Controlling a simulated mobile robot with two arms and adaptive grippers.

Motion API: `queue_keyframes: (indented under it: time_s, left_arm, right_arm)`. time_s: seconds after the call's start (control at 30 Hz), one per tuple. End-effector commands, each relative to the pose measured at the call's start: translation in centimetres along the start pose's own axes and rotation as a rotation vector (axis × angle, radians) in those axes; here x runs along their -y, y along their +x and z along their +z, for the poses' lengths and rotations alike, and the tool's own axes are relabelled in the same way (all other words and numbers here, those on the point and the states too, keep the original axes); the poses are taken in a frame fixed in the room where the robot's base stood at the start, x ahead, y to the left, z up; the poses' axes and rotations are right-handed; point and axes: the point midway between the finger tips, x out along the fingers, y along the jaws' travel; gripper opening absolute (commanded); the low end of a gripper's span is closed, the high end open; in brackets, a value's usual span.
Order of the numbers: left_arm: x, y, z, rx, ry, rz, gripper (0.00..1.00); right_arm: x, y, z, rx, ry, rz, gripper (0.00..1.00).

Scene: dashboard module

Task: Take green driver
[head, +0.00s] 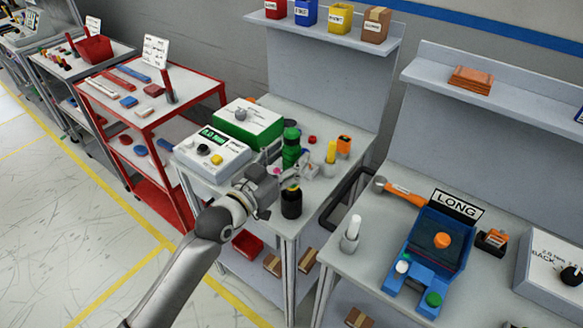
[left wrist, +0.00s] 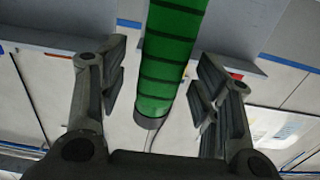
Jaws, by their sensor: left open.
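The green driver (head: 291,147) stands upright over the small workbench in the middle of the head view. In the left wrist view the green driver (left wrist: 172,60) is a green cylinder with dark bands and a grey end, lying between the two fingers in the picture. My left gripper (head: 287,176) is just in front of and below it in the head view. In the left wrist view the left gripper (left wrist: 160,95) has its fingers wide apart, with gaps on both sides of the driver. Whether the driver is within finger depth is unclear. My right gripper is not in view.
A black cup (head: 291,203) is close below the left gripper. A box with a green display (head: 212,151) and a green-white box (head: 248,123) are to the left. An orange item (head: 344,145) and yellow item (head: 331,152) are to the right. A red cart (head: 150,120) stands farther left.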

Motion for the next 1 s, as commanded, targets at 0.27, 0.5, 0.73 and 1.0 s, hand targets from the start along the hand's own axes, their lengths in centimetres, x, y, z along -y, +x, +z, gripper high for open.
queue_keyframes:
  time_s: [0.27, 0.5, 0.73, 1.0]
  left_arm:
    - [0.0, 1.8, -0.1, -0.002, 0.001, 0.0, 0.59]
    - [0.1, 1.7, 0.0, -0.001, 0.001, 0.0, 0.48]
    - [0.1, 1.7, 0.0, -0.001, 0.001, -0.001, 0.19]
    - [0.1, 1.7, -0.3, -0.006, 0.002, -0.001, 0.0]
  right_arm:
    - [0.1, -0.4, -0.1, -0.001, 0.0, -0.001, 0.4]
    - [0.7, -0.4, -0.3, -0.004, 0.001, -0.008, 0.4]
    - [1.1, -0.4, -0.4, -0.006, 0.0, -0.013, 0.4]
    - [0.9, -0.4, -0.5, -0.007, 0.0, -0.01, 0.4]
